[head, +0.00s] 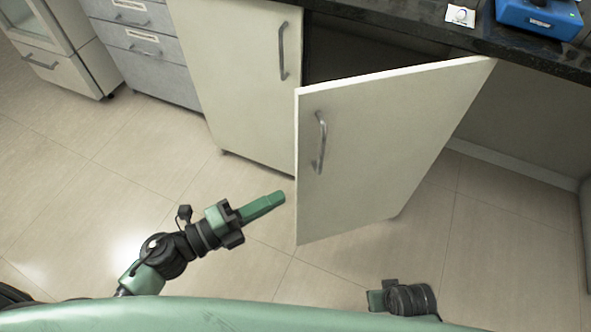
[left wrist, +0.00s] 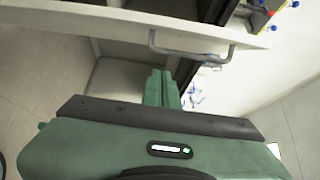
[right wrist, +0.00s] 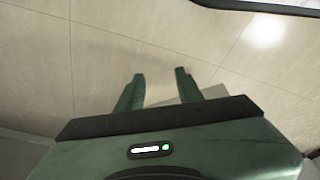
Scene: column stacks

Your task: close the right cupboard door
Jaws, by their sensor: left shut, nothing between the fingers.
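The right cupboard door (head: 385,150) is a cream panel standing wide open, swung out from the cupboard under the dark counter. Its grey bar handle (head: 320,142) is near its left, free edge. My left gripper (head: 282,197) is shut and empty, with its fingertips just left of the door's lower free edge; I cannot tell the exact gap. In the left wrist view a pale panel edge with a bar handle (left wrist: 190,50) lies beyond the closed fingers (left wrist: 163,88). My right gripper (right wrist: 160,80) is open and empty over the floor.
The left cupboard door (head: 245,75) is shut. Grey drawers (head: 150,45) stand further left. A blue box (head: 538,18) and a small white card (head: 460,15) are on the dark counter (head: 405,22). The tiled floor (head: 110,170) is clear at the left.

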